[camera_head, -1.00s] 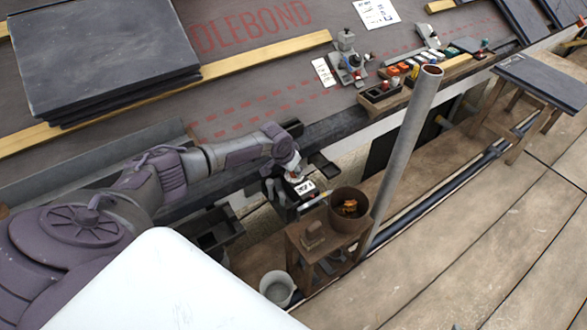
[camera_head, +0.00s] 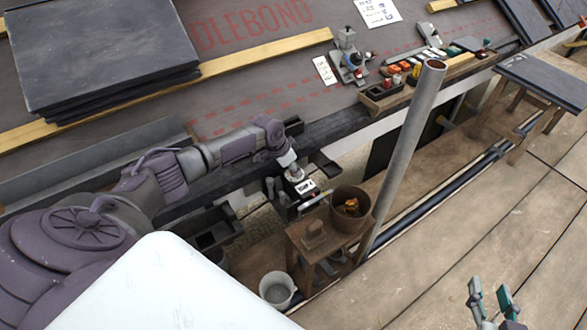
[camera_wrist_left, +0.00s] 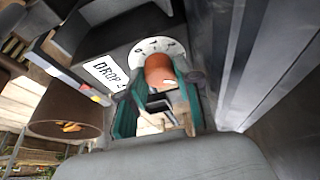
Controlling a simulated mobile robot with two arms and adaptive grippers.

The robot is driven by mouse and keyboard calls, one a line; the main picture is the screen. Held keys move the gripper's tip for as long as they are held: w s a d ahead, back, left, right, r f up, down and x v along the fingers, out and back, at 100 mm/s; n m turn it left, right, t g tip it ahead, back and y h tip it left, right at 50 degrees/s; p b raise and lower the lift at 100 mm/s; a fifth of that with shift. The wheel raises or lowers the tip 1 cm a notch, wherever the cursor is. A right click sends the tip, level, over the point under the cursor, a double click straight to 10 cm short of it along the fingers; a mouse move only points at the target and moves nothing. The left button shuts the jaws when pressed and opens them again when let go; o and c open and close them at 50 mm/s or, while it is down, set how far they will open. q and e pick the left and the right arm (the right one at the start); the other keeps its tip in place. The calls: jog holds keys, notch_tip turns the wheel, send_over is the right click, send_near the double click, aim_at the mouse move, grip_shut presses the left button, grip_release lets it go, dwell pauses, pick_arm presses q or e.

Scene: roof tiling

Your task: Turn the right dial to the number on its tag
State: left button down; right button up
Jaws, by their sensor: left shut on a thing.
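The dial has a white numbered plate (camera_wrist_left: 150,47) and a copper-brown knob (camera_wrist_left: 159,70) in the left wrist view. Digits show along its upper rim; its lower part is hidden. A white tag (camera_wrist_left: 107,72) beside it reads "DROP 4". The tag also shows in the head view (camera_head: 305,187). My left gripper (camera_wrist_left: 157,98) is shut on the knob, with a teal finger on each side. In the head view the knob is hidden by my left wrist. My right gripper (camera_head: 490,292) is at the bottom right, fingers apart and empty, away from the dial.
A brown pot (camera_head: 350,210) stands on a small wooden stand (camera_head: 312,238) just right of the dial. A grey pole (camera_head: 405,150) rises behind it. A pale bucket (camera_head: 277,290) stands below. Stacked slates (camera_head: 105,50) lie upper left. The plank floor at right is largely clear.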

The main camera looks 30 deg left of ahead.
dwell(0.3)
pick_arm(q)
jog(key=c, duration=1.1)
grip_release()
jog(key=v, duration=1.2)
jog(key=shift+d, duration=0.1)
